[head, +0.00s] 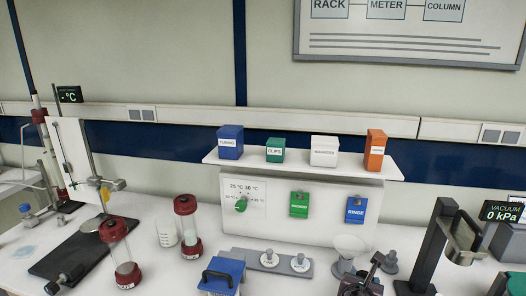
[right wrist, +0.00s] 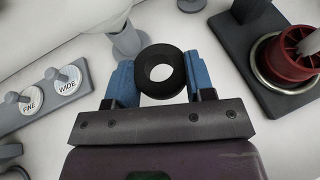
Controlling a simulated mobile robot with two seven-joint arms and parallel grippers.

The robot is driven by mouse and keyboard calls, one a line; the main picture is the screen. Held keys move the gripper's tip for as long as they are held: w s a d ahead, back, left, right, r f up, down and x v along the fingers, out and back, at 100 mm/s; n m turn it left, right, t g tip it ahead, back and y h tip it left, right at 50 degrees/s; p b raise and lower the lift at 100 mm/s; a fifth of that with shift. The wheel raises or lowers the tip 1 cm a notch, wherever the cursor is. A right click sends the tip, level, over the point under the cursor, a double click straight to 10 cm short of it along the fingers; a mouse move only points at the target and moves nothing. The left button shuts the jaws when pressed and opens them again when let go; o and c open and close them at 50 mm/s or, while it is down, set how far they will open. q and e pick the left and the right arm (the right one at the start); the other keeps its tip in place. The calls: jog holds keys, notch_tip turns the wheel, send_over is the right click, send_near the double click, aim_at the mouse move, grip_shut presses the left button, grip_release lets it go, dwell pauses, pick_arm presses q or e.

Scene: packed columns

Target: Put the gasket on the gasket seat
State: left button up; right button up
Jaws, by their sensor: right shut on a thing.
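The gasket is a thick black ring (right wrist: 160,53) in the right wrist view. My right gripper (right wrist: 160,74) is shut on it, with a blue finger on each side. In the head view, my right gripper (head: 370,272) is a dark shape at the bottom edge, and I cannot make out the gasket there. I cannot tell for certain which thing is the gasket seat. A black stand with a silver ring (right wrist: 262,62) is to the right of the gripper, with a red part (right wrist: 290,58) over it. My left gripper is not in view.
A white funnel (head: 350,245) stands behind my right gripper. A grey peg holder (head: 272,262) is to its left. A tall black stand (head: 428,240) is to its right. Two red-capped columns (head: 187,225) (head: 122,255) stand farther left.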

jog(key=s+a+r+n+t+y, duration=0.2)
jog(key=s+a+r+n+y, duration=0.4)
jog(key=s+r, duration=0.3)
jog(key=shift+s+a+r+y, duration=0.15)
jog(key=shift+s+a+y, duration=0.15)
jog(key=shift+y, duration=0.3)
jog(key=shift+w, duration=0.1)
